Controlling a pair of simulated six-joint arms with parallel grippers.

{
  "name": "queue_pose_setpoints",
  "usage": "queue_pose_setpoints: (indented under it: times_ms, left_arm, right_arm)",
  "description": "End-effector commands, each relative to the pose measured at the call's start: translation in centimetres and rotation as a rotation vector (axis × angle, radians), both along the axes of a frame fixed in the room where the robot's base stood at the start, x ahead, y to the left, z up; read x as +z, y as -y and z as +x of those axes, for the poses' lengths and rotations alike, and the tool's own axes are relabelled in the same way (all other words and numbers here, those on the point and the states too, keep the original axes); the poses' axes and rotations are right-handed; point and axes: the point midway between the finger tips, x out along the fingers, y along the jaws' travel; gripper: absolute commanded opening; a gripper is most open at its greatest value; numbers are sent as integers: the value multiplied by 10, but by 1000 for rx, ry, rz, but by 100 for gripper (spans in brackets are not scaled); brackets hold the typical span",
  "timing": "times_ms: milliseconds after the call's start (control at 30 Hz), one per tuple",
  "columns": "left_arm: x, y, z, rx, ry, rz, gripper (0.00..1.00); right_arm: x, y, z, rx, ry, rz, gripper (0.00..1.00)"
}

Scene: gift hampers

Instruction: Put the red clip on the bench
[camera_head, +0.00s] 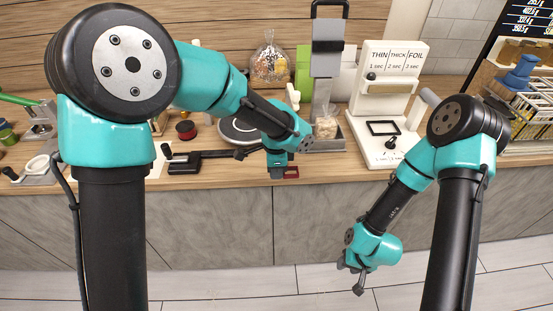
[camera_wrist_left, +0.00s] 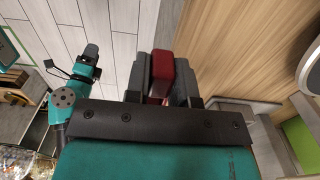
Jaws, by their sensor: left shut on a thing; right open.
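The red clip (camera_wrist_left: 161,69) is between the fingers of my left gripper (camera_wrist_left: 162,75) in the left wrist view. The gripper is shut on it. In the head view the red clip (camera_head: 291,172) shows as a small dark red piece at the tip of my left gripper (camera_head: 282,174), at the front edge of the bench (camera_head: 335,172). I cannot tell whether the clip touches the bench top. My right gripper (camera_head: 354,279) is open and empty, hanging low in front of the bench, over the floor.
A white heat sealer (camera_head: 392,95) marked THIN, THICK and FOIL stands right of the clip. Behind are a scale (camera_head: 237,131), a clear bag (camera_head: 270,62) and a green box (camera_head: 303,70). A black-handled tool (camera_head: 190,160) lies left. The front bench strip looks clear.

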Motion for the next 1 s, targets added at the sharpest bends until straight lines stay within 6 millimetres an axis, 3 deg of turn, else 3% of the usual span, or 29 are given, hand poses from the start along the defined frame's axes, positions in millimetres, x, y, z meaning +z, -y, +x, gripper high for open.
queue_pose_setpoints:
  times_ms: [200, 400, 867, 1000]
  left_arm:
    - [-5, -2, 47, 2, 0, 0, 0]
    - [-7, -3, 73, 2, -1, 0, 0]
    - [-8, -3, 83, 1, 0, 0, 0]
    - [-26, -4, 84, -1, -4, 3, 0]
  right_arm:
    - [0, 0, 0, 0, 0, 0, 43]
    - [0, 0, 0, 0, 0, 0, 43]
    - [0, 0, 0, 0, 0, 0, 43]
    - [0, 0, 0, 0, 0, 0, 43]
